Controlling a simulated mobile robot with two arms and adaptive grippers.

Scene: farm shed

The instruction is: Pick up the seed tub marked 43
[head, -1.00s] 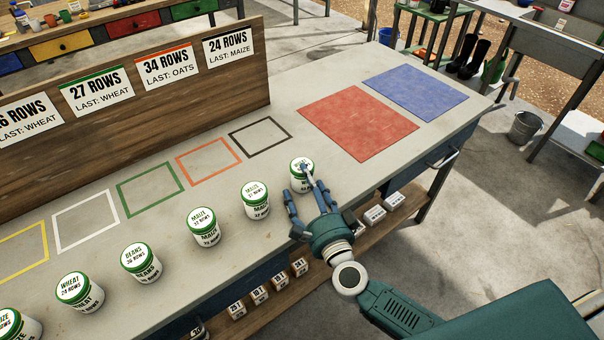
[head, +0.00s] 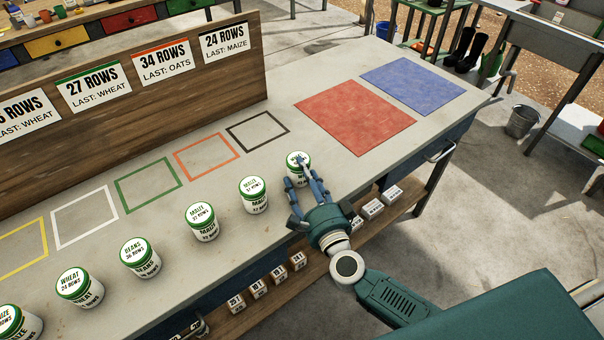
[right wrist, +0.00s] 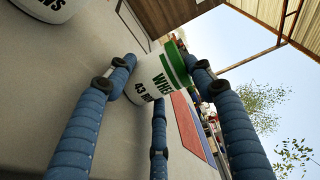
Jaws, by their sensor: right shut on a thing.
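The seed tub marked 43 (right wrist: 146,88) is white with a green-banded lid and wheat lettering in the right wrist view. In the head view this tub (head: 304,180) is the rightmost of the row, at the bench's front edge. My right gripper (head: 301,172) is shut on it, with blue fingers around its sides. In the right wrist view the fingers (right wrist: 165,85) reach to both sides of the tub. I cannot tell whether its base is off the bench. My left gripper is in neither view.
Several similar tubs, such as a maize tub (head: 253,196) and a beans tub (head: 140,258), stand in a row to the left. Coloured outlines and a red mat (head: 356,117) and blue mat (head: 413,92) lie behind. A wooden board (head: 130,110) with row signs stands at the back.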

